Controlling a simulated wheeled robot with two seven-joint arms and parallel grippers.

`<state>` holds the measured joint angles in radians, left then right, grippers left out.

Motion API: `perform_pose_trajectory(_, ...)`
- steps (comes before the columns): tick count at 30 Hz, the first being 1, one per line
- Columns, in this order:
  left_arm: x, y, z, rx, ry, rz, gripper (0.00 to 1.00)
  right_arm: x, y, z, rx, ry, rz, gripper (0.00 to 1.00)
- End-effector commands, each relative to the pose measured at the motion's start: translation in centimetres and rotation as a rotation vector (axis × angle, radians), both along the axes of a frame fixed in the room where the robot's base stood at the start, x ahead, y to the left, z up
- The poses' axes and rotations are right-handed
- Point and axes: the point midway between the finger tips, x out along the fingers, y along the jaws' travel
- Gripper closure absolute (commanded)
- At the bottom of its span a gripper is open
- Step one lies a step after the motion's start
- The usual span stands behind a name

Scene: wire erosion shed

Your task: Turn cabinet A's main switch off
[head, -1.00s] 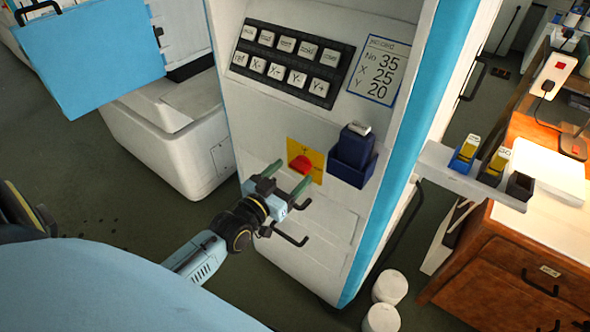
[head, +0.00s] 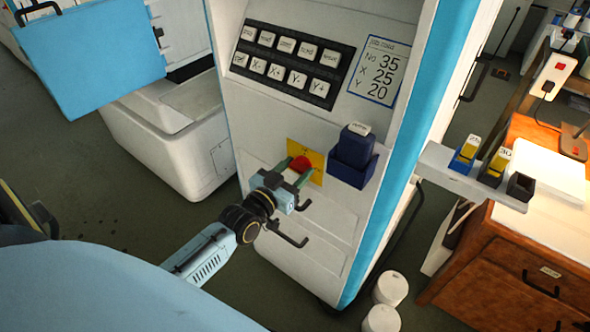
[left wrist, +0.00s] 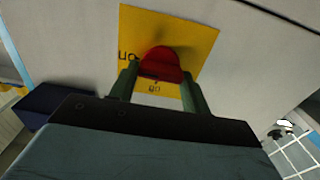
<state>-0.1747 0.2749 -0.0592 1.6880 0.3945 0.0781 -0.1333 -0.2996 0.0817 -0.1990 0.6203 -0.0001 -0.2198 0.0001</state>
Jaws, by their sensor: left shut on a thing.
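Cabinet A (head: 330,210) is the white cabinet with a blue edge in the middle of the head view. Its main switch is a red handle (head: 300,165) on a yellow plate (head: 317,160). My left gripper (head: 292,171) is at the switch, with its green fingers on either side of the red handle, shut on it. In the left wrist view the red handle (left wrist: 161,64) sits between the two fingers (left wrist: 160,88), in front of the yellow plate (left wrist: 195,40). Part of the plate's lettering is hidden. My right gripper does not show.
A dark blue holder (head: 352,165) is right of the switch. A black button panel (head: 291,63) and a number card (head: 379,71) are above. Black handles (head: 290,238) stick out below. A shelf (head: 465,180) juts out at right. White rolls (head: 390,288) stand on the floor.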

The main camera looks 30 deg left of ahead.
Motion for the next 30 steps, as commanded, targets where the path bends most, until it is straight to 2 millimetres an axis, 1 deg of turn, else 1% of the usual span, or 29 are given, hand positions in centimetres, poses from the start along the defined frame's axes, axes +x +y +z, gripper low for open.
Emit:
perform_pose_trajectory(5, 0.0, 0.0, 0.0, -0.024, 0.003, 0.0, 0.76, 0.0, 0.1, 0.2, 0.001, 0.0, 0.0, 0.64)
perform_pose_trajectory(11, 0.0, 0.1, 0.0, -0.112, 0.011, 0.0, 0.76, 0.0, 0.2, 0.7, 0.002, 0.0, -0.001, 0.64)
perform_pose_trajectory(17, 0.0, 0.1, 0.0, -0.268, 0.024, -0.001, 0.76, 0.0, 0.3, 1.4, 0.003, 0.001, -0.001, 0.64)
perform_pose_trajectory(21, 0.0, 0.2, 0.0, -0.402, 0.033, 0.0, 0.76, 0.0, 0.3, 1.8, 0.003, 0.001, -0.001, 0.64)
perform_pose_trajectory(30, 0.0, 0.3, -0.1, -0.687, 0.055, 0.0, 0.76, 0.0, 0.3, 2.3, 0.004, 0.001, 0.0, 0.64)
